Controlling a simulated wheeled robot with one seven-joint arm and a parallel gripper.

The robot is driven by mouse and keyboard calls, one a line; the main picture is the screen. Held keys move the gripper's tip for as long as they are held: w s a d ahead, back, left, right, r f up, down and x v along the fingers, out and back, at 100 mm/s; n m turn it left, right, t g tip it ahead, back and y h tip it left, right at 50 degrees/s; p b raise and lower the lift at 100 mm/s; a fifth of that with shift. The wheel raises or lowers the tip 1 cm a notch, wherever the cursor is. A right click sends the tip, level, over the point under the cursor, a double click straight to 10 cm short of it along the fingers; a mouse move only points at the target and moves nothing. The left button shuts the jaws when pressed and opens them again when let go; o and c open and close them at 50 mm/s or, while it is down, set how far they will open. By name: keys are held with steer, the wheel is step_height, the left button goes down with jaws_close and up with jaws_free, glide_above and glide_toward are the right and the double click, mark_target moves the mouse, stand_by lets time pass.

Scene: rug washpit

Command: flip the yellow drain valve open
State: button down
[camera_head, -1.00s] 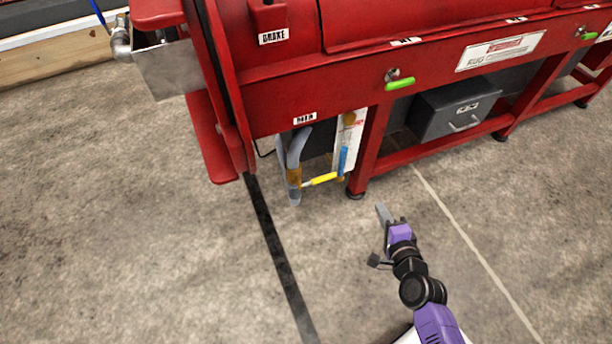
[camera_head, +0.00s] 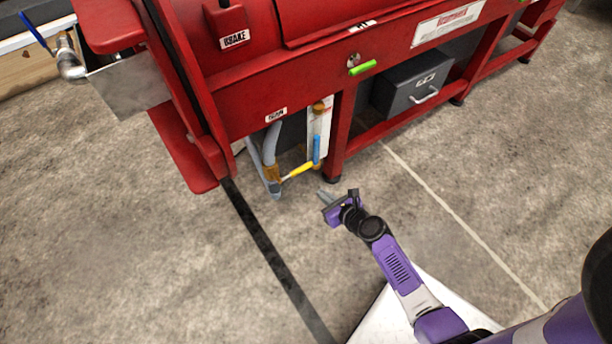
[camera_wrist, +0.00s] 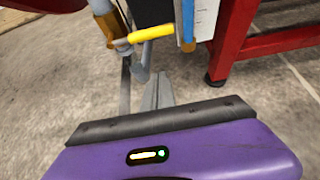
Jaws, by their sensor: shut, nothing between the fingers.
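The yellow drain valve handle (camera_head: 298,170) sticks out sideways from a brass valve body (camera_head: 272,174) at the lower end of a grey hose, under the red machine. In the wrist view the yellow handle (camera_wrist: 151,33) lies roughly level across the top middle, its left end at the brass fitting (camera_wrist: 110,27). My gripper (camera_head: 325,196) is shut and empty, in front of the handle and slightly to its right, apart from it. In the wrist view my gripper's fingers (camera_wrist: 157,93) point toward the handle from below. The finger tips show as one closed grey wedge.
A blue handle (camera_head: 316,149) hangs by a white panel (camera_head: 319,122) just right of the yellow one. A red machine leg (camera_head: 339,140) stands close by on the right. A grey drawer box (camera_head: 412,88) sits on the lower frame. The concrete floor in front is clear.

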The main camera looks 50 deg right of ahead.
mark_target(297, 172)
steer(key=b+x, duration=0.5)
steer(key=x, duration=0.5)
steer(key=r+p, duration=0.2)
steer(key=r, duration=0.2)
steer(key=shift+w+d+p, duration=0.15)
steer(key=shift+w+p, duration=0.2)
steer(key=shift+p, duration=0.05)
